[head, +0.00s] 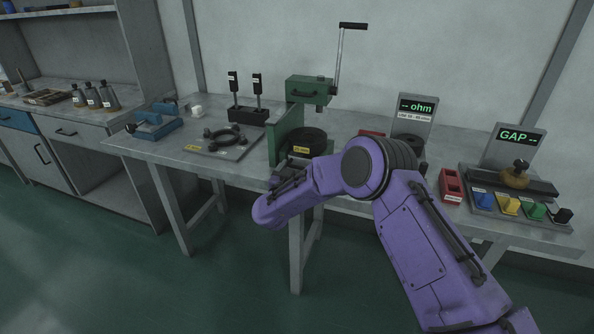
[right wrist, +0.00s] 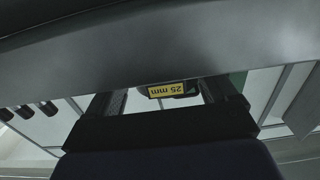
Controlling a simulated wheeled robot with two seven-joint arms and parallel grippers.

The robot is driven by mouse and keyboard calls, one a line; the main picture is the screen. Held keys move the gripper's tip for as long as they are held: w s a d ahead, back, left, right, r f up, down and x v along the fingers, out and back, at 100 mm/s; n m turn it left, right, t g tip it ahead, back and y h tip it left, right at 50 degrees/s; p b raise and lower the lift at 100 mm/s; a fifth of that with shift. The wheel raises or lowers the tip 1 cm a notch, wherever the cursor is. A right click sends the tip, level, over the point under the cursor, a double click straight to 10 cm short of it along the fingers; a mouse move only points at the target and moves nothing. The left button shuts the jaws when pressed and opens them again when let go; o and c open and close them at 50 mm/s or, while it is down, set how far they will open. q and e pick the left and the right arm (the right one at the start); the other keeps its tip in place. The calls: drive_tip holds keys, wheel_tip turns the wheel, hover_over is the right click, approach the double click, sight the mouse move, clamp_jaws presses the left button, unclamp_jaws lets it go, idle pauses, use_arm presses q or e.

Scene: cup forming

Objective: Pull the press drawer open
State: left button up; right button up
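The green press (head: 287,135) stands on the bench with its crank lever (head: 338,60) upright. A round black die (head: 306,138) sits in it above a yellow 25 mm label (head: 300,150). I cannot make out the drawer's outline or whether it is open. My purple right arm reaches in front of the press and hides its lower front in the head view. In the right wrist view my right gripper (right wrist: 162,98) has its fingers apart, with the upside-down 25 mm label (right wrist: 166,90) showing between them. A grey edge hides the fingertips. My left gripper is out of view.
To the right stand the ohm display (head: 415,108), a red block (head: 451,186) and the GAP display (head: 513,140). Open floor lies in front.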

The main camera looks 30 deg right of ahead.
drive_tip(key=shift+s+a, duration=0.15)
drive_tip(key=shift+a, duration=0.05)
drive_tip(key=p+v, duration=0.4)
drive_tip(key=v, duration=0.6)
drive_tip(key=o, duration=1.2)
drive_tip(key=v, duration=1)
drive_tip(key=shift+s+a+b, duration=0.2)
drive_tip(key=shift+b, duration=0.25)
